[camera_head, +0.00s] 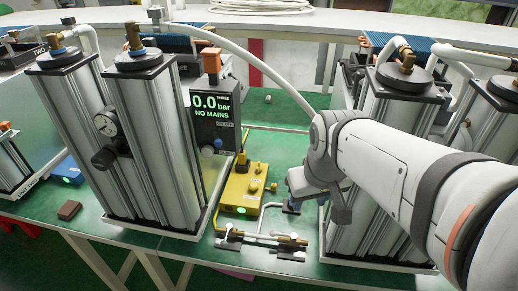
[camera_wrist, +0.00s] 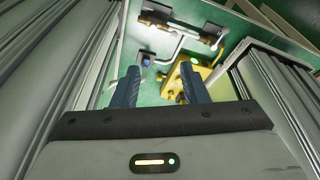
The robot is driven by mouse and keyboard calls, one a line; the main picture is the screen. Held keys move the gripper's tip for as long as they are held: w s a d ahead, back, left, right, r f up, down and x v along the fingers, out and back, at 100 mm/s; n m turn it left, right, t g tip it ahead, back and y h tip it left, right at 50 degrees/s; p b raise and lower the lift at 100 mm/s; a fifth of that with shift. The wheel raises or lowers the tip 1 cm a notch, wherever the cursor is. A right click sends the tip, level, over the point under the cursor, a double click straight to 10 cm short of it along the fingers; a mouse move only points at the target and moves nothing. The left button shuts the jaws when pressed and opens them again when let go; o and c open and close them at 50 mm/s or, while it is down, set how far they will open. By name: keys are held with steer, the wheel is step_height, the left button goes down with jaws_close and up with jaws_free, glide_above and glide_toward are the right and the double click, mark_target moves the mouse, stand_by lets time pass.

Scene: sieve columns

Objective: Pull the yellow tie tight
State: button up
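I cannot make out a yellow tie for certain in either view. A yellow block (camera_head: 243,188) with brass fittings and a green light sits on the green bench, left of my gripper (camera_head: 291,206). The yellow block also shows in the wrist view (camera_wrist: 179,79), partly behind the right finger. In the wrist view my gripper (camera_wrist: 160,82) points down at the bench with its two dark blue fingers apart and nothing visible between them. A small blue piece (camera_wrist: 147,59) lies beyond the fingertips, near a pale pipe.
Silver columns (camera_head: 150,140) stand left of my arm and another column (camera_head: 375,150) stands close on the right. A pipe with brass fittings (camera_head: 268,237) runs along the bench front. A black gauge unit (camera_head: 216,115) reads 0.0 bar, NO MAINS. A brown block (camera_head: 69,210) lies at left.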

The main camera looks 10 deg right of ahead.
steer(key=w+f+n+g+b, duration=0.1)
steer(key=w+f+n+b, duration=0.2)
steer(key=w, duration=0.8)
steer(key=n+g+b, duration=0.2)
steer(key=n+b, duration=0.3)
steer(key=n, duration=0.5)
glide_above(274, 184)
step_height(274, 184, down, 22)
steer(key=shift+a+r, duration=0.1)
steer(key=shift+r, duration=0.05)
step_height(274, 184, down, 8)
steer(key=shift+r, duration=0.1)
steer(key=c, duration=0.7)
steer(key=shift+r, duration=0.1)
jaws_close()
steer(key=shift+w, duration=0.1)
